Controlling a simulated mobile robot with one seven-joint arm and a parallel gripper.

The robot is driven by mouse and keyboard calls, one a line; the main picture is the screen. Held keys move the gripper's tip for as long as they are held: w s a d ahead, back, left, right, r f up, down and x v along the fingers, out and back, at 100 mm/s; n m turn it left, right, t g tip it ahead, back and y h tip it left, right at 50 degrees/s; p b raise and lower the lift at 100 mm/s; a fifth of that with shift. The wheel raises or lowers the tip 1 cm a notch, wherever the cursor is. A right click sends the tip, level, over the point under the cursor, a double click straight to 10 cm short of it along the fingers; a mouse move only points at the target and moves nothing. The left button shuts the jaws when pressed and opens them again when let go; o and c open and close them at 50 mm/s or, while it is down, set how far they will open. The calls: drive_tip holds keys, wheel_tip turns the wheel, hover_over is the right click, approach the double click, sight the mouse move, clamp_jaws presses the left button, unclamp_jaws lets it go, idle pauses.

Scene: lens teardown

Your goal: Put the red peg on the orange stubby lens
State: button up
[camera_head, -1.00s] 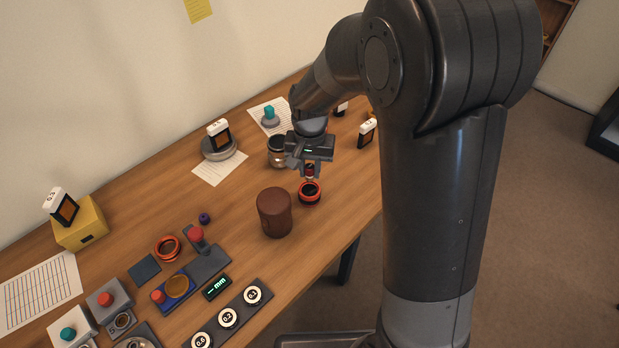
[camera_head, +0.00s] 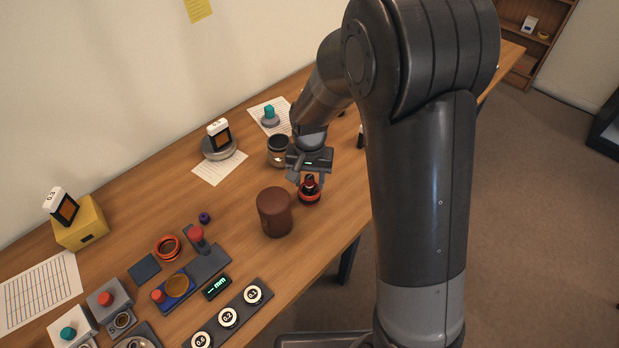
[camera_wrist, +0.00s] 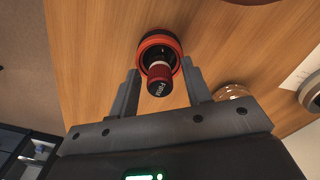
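A short black lens with a red-orange rim (camera_head: 309,198) stands on the table below my gripper. It also shows in the wrist view (camera_wrist: 150,43). The peg (camera_head: 309,184), with a black top and a red ribbed collar, stands upright on the middle of this lens. In the wrist view the peg (camera_wrist: 160,82) is between the fingers, with small gaps on both sides. My gripper (camera_wrist: 162,82) is open around it, and in the head view it is right above the lens (camera_head: 309,177). The peg's lower end is hidden.
A brown cylinder (camera_head: 275,213) stands just left of the lens. A dark jar (camera_head: 279,152) is behind my gripper. An orange ring (camera_head: 167,248) and a grey stand with a red knob (camera_head: 197,236) are farther left. The table's edge is close on the right.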

sight(310, 177)
drive_tip(key=shift+r, duration=0.15)
wheel_tip(310, 177, up, 12)
idle(0.5)
drive_tip(key=s+d+r+t, duration=0.2)
drive_tip(key=s+d+r, duration=0.1)
drive_tip(key=s, duration=0.3)
drive_tip(key=s+d+r+n+t, duration=0.1)
drive_tip(key=s+d+r, duration=0.3)
drive_tip(key=s+d, duration=0.2)
drive_tip(key=s+d+r+t, duration=0.2)
drive_tip(key=s+d+r, duration=0.2)
drive_tip(key=s, duration=0.4)
drive_tip(key=shift+s+d+r+n+t, duration=0.2)
drive_tip(key=shift+d+n+t, duration=0.1)
drive_tip(key=shift+d+n, duration=0.1)
